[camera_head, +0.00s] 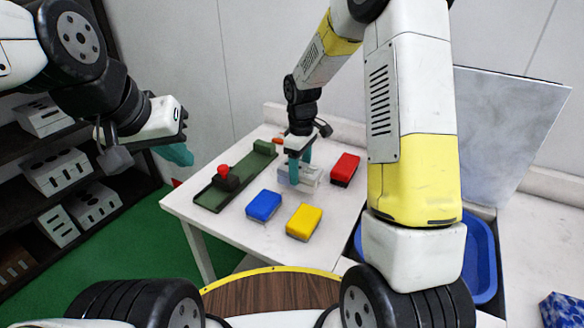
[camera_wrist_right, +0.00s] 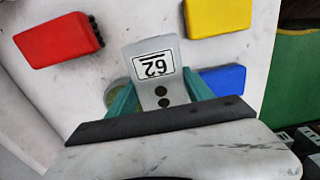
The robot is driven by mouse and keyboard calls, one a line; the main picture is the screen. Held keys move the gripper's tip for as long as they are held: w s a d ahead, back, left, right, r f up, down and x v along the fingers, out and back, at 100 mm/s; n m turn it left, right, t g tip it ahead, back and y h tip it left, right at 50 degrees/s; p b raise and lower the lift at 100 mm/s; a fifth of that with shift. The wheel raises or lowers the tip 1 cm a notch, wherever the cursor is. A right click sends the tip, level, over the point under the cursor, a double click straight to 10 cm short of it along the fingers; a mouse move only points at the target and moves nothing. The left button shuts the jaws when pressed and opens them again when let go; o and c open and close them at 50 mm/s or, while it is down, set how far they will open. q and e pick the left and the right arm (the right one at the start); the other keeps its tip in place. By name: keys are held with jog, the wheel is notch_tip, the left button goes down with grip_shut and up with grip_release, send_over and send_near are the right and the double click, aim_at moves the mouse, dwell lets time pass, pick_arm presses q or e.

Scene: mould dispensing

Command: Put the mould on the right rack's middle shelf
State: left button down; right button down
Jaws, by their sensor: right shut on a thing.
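The mould is a pale grey block between my right gripper's teal fingers, with a "62" label and two dark dots in the right wrist view (camera_wrist_right: 141,52). In the head view it (camera_head: 312,174) is at the white table's middle, partly hidden by the fingers. My right gripper (camera_head: 295,172) points down and is shut on it. I cannot tell if the mould touches the table. My left gripper (camera_head: 180,154) hangs empty-looking left of the table; its finger gap is not clear. A dark rack (camera_head: 75,145) with several pale moulds stands at the left; I cannot tell which rack it is.
Red (camera_head: 344,169), blue (camera_head: 263,205) and yellow (camera_head: 304,222) blocks lie close around the mould. A green tray (camera_head: 212,199) with a red-knobbed part lies to its left. A blue bin (camera_head: 483,258) is at right. Green floor (camera_head: 150,245) is clear between table and rack.

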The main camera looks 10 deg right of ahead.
aim_at(300, 182)
jog(key=shift+f, duration=2.25)
jog(key=shift+f, duration=0.15)
jog(key=shift+c, duration=2)
grip_release()
